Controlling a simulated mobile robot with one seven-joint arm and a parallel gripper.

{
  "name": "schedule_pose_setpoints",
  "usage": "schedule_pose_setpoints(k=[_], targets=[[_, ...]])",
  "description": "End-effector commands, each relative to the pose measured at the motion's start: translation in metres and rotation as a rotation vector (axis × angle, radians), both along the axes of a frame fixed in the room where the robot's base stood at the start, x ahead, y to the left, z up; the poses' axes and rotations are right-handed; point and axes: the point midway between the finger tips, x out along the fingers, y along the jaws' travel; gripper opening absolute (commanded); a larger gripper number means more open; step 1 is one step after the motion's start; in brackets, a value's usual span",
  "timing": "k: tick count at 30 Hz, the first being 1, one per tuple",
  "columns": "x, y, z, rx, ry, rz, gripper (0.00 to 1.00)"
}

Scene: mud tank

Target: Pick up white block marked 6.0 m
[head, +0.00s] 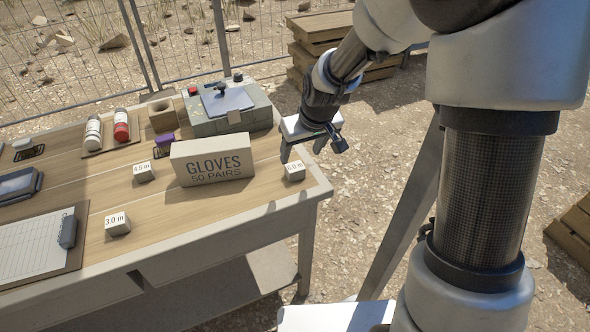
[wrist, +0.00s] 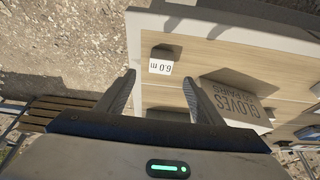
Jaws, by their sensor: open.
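The white block marked 6.0 m (head: 295,171) stands on the wooden table near its right edge, just right of the gloves box. In the wrist view the block (wrist: 160,67) shows with its label upside down, beyond and between my fingertips. My gripper (head: 303,150) is open and empty, above and behind the block near the table's right edge. In the wrist view the fingers of my gripper (wrist: 162,80) are spread apart, with wood and ground visible between them. Nothing hides the block's label.
The gloves box (head: 213,159) stands close left of the block. Blocks marked 4.5 m (head: 143,172) and 3.0 m (head: 117,224) stand farther left. A grey control box (head: 228,108) is at the back. Bare wood lies in front of the block; the table's edge (head: 318,190) is near on the right.

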Motion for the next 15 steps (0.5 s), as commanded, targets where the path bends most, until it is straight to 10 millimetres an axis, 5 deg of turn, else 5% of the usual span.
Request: schedule_pose_setpoints(k=[3,15], targets=[[0.008,0.004,-0.025,0.000,0.002,0.000,0.61],[0.022,0.010,-0.060,-0.001,0.002,0.000,0.61]])
